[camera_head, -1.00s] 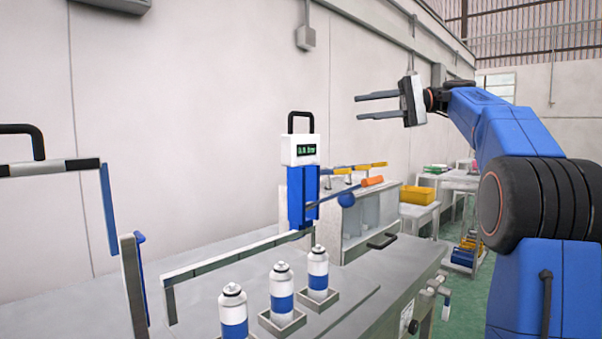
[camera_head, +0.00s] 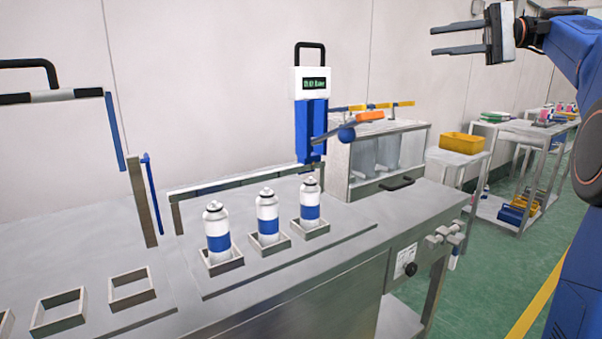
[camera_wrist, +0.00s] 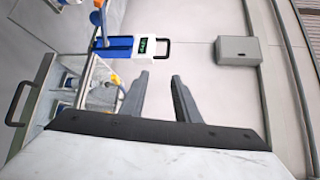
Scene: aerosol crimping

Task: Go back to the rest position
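My gripper (camera_head: 457,39) is raised at the upper right of the head view, well above the bench and apart from everything. Its two dark fingers point left, spread apart with nothing between them. In the wrist view its open fingers (camera_wrist: 162,97) also show empty, with the wall beyond. Below stands the crimping station (camera_head: 310,115), with a blue body, a white display head and a lever with a blue ball. Three white cans with blue bands stand upright in square holders on the bench: the left can (camera_head: 217,232), the middle can (camera_head: 267,212) and the right can (camera_head: 310,202).
Several empty square holders, one of them here (camera_head: 132,288), sit at the front left of the bench (camera_head: 300,275). A yellow bin (camera_head: 461,143) stands on a table behind. A grey wall box (camera_wrist: 237,50) shows in the wrist view. The air around my gripper is clear.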

